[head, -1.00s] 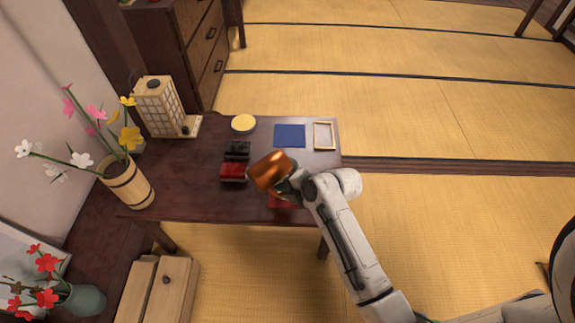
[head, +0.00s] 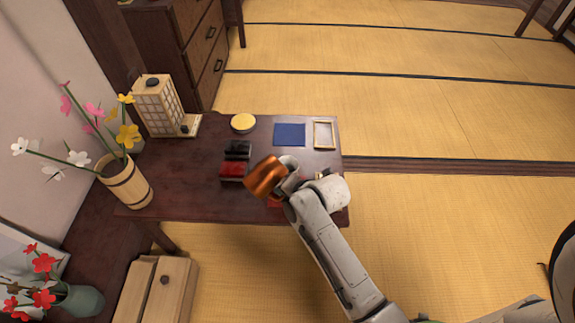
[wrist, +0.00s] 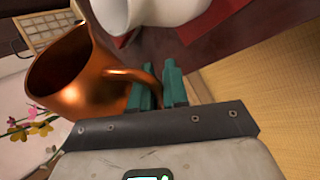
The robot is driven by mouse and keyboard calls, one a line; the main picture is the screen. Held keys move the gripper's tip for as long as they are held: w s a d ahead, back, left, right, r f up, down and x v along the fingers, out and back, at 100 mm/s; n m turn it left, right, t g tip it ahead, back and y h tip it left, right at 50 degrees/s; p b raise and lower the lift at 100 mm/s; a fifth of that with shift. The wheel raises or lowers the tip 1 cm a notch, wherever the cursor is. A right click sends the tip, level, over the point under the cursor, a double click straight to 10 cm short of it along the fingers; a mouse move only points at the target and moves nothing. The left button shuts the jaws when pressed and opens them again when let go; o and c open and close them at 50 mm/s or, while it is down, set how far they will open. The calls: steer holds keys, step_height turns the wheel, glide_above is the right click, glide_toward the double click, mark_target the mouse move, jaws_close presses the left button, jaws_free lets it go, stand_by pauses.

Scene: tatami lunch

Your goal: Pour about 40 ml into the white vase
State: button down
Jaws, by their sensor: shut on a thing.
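A copper jug (head: 264,179) hangs over the near part of the low dark table and looks tilted in the head view. In the wrist view the jug (wrist: 85,72) fills the left side. My gripper (wrist: 158,92) has its teal fingers shut on the jug's handle. No liquid or stream shows. The white vase (wrist: 118,12) is at the top of the wrist view, partly cut off, apart from the jug and by a red mat (wrist: 218,20). In the head view I cannot make out the vase; my arm covers that part of the table.
The dark table (head: 190,185) also bears a red box (head: 232,171), a black box (head: 237,150), a yellow-topped round tin (head: 243,122), a blue cloth (head: 289,134) and a small framed tray (head: 324,135). A lantern (head: 158,107) and a wooden flower bucket (head: 126,184) stand left.

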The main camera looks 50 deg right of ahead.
steer(key=shift+d+r+n+g+h+p, duration=0.35)
steer(key=shift+d+r+h+p, duration=0.25)
steer(key=shift+r+h+p, duration=0.35)
steer(key=shift+f, duration=0.15)
stand_by(0.8)
